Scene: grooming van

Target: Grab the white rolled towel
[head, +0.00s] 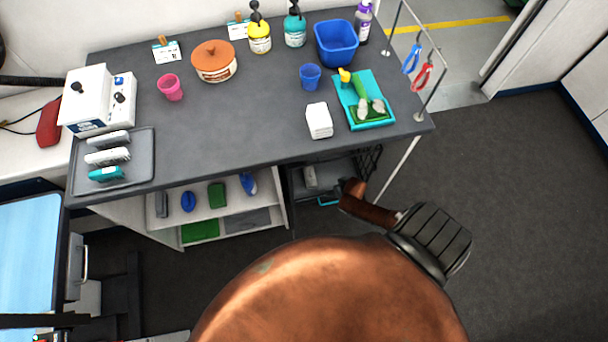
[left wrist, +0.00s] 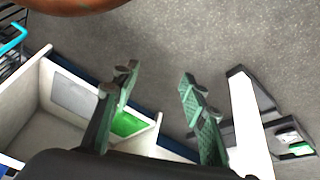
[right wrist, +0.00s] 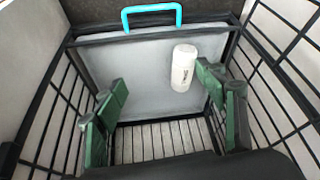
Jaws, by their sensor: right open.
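A white rolled cylinder (right wrist: 183,68) with a small dark mark, apparently the rolled towel, rests on a grey panel (right wrist: 140,82) inside a black wire basket in the right wrist view. My right gripper (right wrist: 160,80) is open and empty. The cylinder is beyond the fingertips, nearer the right-hand finger and apart from it as far as I can see. My left gripper (left wrist: 158,76) is open and empty, over the floor beside the white shelf unit. Neither gripper's fingers can be made out in the head view.
Black wire walls (right wrist: 265,60) flank my right gripper, and a turquoise handle (right wrist: 152,14) stands behind the panel. The grey table (head: 240,120) above holds bottles, a blue tub (head: 336,43) and a white folded stack (head: 319,121). Open floor (head: 520,190) lies to the right.

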